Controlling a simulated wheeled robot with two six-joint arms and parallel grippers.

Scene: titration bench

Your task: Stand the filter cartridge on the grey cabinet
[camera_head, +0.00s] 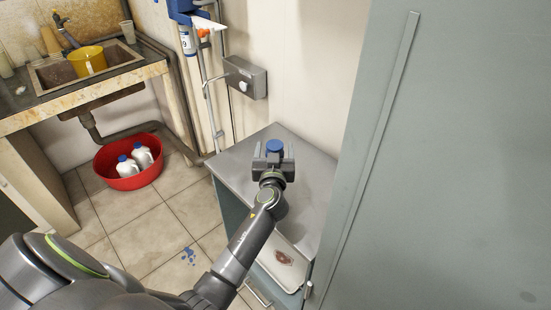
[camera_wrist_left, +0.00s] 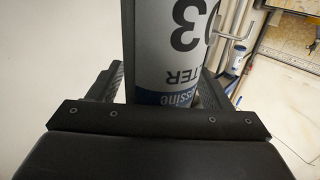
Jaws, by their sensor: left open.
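The filter cartridge, with a blue cap (camera_head: 275,146), is at the top of the grey cabinet (camera_head: 238,160) in the head view. Its body is mostly hidden by my gripper, and its base cannot be seen. In the left wrist view the white cartridge body (camera_wrist_left: 178,45) stands between my fingers, its dark lettering upside down, with a blue band at the lower end. My left gripper (camera_head: 273,152) is open, with one finger on either side of the cartridge. Contact with the fingers cannot be made out. My right gripper is not in view.
A tall grey-green locker (camera_head: 450,150) rises on the right. A grey wall box (camera_head: 246,78) hangs behind the cabinet. A white tray (camera_head: 296,246) sits low at the cabinet's front. A red tub (camera_head: 128,180) with two jugs stands on the floor beneath the sink (camera_head: 62,72).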

